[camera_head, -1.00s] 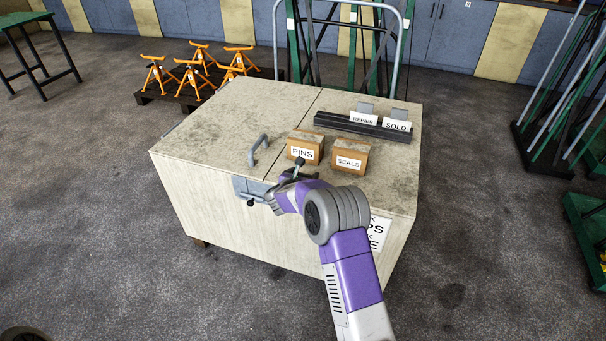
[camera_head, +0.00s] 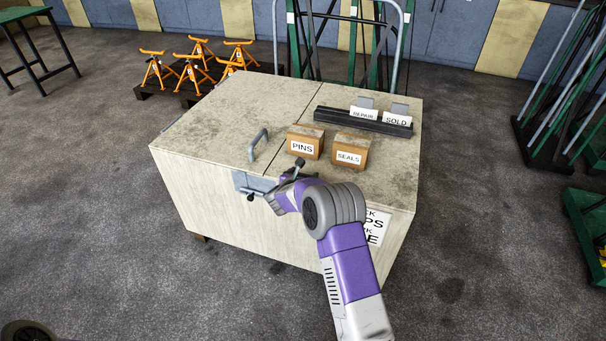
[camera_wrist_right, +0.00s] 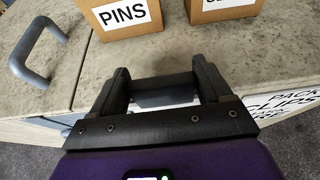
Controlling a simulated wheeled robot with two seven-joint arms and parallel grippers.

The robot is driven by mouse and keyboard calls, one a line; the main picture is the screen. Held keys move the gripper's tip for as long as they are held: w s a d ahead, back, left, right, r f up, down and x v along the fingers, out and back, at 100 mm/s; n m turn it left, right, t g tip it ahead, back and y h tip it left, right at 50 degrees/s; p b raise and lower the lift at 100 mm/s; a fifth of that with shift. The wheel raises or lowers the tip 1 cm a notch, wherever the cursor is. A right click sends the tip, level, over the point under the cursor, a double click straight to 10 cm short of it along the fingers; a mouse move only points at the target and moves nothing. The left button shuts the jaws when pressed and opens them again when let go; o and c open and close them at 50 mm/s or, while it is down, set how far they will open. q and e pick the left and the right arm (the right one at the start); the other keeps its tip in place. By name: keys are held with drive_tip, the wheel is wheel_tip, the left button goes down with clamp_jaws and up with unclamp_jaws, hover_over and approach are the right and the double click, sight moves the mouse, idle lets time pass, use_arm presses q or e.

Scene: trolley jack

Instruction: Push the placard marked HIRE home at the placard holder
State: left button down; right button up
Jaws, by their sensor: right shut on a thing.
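The placard holder is a long dark rail (camera_head: 336,118) on the right rear of the chest top. Two placards, REPAIR (camera_head: 363,114) and SOLD (camera_head: 397,120), stand upright in it, side by side. My right gripper (camera_head: 275,180) is at the chest's front edge, before the PINS box and apart from the holder. In the right wrist view its fingers (camera_wrist_right: 165,92) are shut on a pale plate (camera_wrist_right: 165,101), which looks like the HIRE placard. Its lettering is hidden. My left gripper is not in view.
The PINS box (camera_head: 305,139) and SEALS box (camera_head: 350,151) stand between my right gripper and the holder. A grey handle (camera_head: 258,146) rises left of the PINS box. The left part of the chest top (camera_head: 225,120) is clear.

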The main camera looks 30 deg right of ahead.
drive_tip(key=shift+f, duration=0.3)
drive_tip(key=o, duration=1.3)
drive_tip(key=shift+c, duration=0.2)
drive_tip(key=p+v, duration=0.1)
drive_tip(key=v, duration=0.6)
drive_tip(key=shift+a+p, duration=0.25)
drive_tip(key=shift+p, duration=0.05)
drive_tip(key=shift+s+r, duration=0.1)
drive_tip(key=s+a+f+n+g+y+p, duration=0.3)
drive_tip(key=s+a+f+n+y, duration=0.7)
drive_tip(key=n, duration=1.2)
drive_tip(key=s+a+f+n+g+y+p, duration=0.2)
drive_tip(key=s+a+n, duration=0.5)
drive_tip(key=s+n, duration=0.3)
drive_tip(key=s+a+f+n+g+y+p, duration=0.2)
drive_tip(key=s+a+n, duration=0.5)
drive_tip(key=s+n, duration=0.4)
drive_tip(key=s+f+g+p, duration=0.1)
drive_tip(key=s, duration=0.2)
drive_tip(key=shift+s+a, duration=0.15)
drive_tip(key=shift+a, duration=0.2)
